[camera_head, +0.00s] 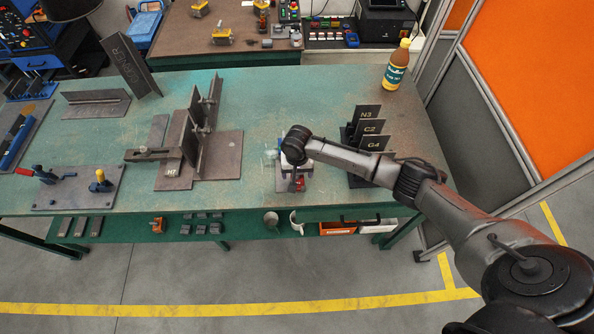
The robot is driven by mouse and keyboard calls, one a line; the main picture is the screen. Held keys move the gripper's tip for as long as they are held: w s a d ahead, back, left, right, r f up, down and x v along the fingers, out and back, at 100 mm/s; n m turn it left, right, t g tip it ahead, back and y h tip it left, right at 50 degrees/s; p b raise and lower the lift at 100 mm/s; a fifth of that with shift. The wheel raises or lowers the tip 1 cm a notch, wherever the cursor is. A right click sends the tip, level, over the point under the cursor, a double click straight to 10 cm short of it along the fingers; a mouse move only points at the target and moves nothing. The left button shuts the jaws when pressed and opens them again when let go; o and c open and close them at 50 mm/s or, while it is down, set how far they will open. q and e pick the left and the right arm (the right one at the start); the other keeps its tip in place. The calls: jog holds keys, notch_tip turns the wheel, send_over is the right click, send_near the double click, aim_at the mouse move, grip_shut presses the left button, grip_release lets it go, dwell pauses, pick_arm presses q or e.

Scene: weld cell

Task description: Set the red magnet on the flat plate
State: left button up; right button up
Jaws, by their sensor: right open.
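A small red block, which looks like the red magnet (299,185), is at the front middle of the green table. It is right below my right gripper (297,178), which points down. The gripper is open; the fingers are small and partly hidden by the wrist, so I cannot tell whether they touch the magnet. A small flat grey plate (282,184) lies under the gripper, and the magnet appears over its right part. I cannot tell whether the magnet rests on it. My left gripper is not in view.
Left of the gripper stands a steel fixture with upright plates (201,125). Right of it is a rack of labelled dark plates (370,127), close to my right forearm. A bottle (396,65) stands at the back right. The table's (265,95) back middle is clear.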

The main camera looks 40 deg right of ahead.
notch_tip(320, 180, up, 14)
jog(key=p, duration=0.2)
dwell(0.4)
dwell(0.5)
